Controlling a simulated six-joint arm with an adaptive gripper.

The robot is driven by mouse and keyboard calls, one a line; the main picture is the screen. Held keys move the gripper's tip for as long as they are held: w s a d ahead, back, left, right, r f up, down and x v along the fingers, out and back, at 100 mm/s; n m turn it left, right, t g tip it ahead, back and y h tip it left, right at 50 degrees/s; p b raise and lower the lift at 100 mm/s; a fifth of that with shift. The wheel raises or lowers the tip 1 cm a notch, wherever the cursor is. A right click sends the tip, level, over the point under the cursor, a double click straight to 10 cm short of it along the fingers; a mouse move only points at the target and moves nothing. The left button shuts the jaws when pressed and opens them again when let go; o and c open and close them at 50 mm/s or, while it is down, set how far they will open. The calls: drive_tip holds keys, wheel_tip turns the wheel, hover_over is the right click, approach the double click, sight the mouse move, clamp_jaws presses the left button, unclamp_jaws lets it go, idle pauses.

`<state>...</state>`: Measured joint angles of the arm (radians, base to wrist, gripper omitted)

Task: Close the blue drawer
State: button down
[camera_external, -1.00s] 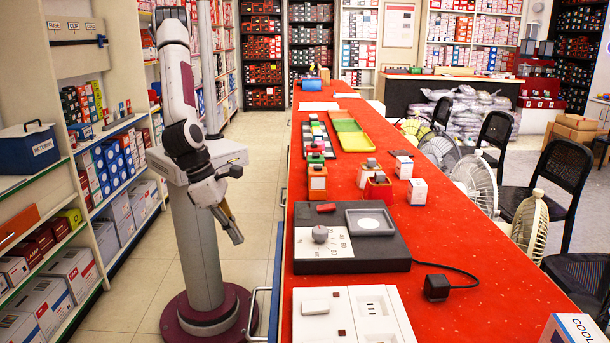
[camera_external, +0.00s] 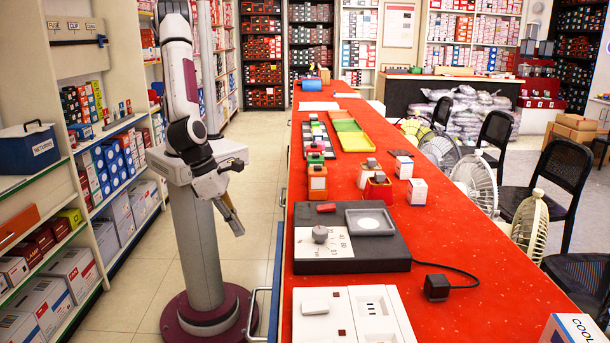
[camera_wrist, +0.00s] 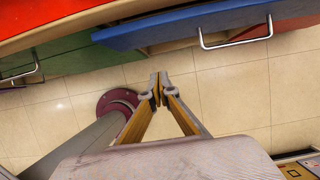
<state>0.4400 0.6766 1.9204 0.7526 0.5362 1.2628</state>
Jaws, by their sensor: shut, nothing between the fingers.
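The blue drawer (camera_wrist: 180,27) is at the top of the wrist view, under the red counter's edge, with its front standing out from the counter side. Its silver handle (camera_wrist: 236,44) is on the right part of the front. My gripper (camera_wrist: 158,82) is shut and empty, its tips together over the floor just below the drawer, apart from it in the picture. In the external view, my gripper (camera_external: 238,229) hangs to the left of the counter, pointing down and right. There the blue drawer is mostly hidden by the counter; a handle (camera_external: 256,310) shows at its side.
A green drawer (camera_wrist: 70,55) with a silver handle lies left of the blue one. The red counter (camera_external: 450,270) carries a grey device (camera_external: 345,258) and a white panel (camera_external: 350,318). Shelves (camera_external: 85,230) stand at the left. The aisle floor is clear.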

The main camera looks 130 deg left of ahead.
sight(277, 256)
drive_tip(key=w+a+f, duration=0.5)
drive_tip(key=f, duration=0.4)
drive_tip(key=shift+w+a+f, duration=0.15)
drive_tip(key=shift+w+a, duration=0.1)
idle(0.7)
drive_tip(key=shift+w+a, duration=0.9)
drive_tip(key=shift+w, duration=0.05)
drive_tip(key=shift+s+d, duration=0.1)
